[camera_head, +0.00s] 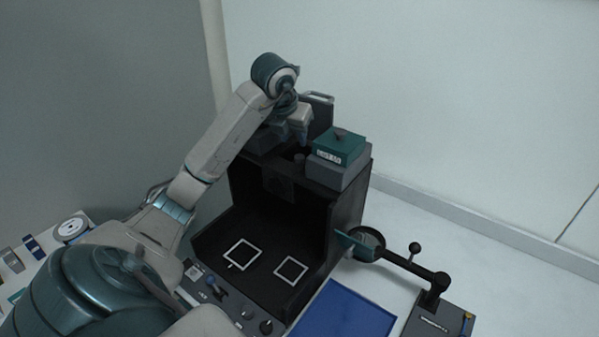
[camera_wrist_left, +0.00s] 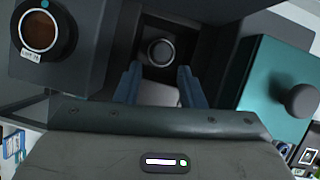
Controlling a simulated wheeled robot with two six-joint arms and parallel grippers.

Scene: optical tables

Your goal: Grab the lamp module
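A box with a teal top, grey lower body, dark knob and small white label (camera_head: 345,148), likely the lamp module, sits on top of a black open-fronted cabinet (camera_head: 345,215). The label is too small to read surely. A teal box with a round grey knob shows at the right in the left wrist view (camera_wrist_left: 262,80). My left gripper (camera_head: 299,142) points down over the cabinet top, left of the teal-topped box and apart from it. In the left wrist view its two fingers (camera_wrist_left: 158,88) are spread with nothing gripped; a round dark knob or recess shows beyond them.
A dark housing with a round amber lens (camera_wrist_left: 42,32) and label stands left of the fingers. Two white square outlines mark the cabinet floor. A magnifier on a black arm (camera_head: 405,262) and a blue mat (camera_head: 345,312) lie to the right.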

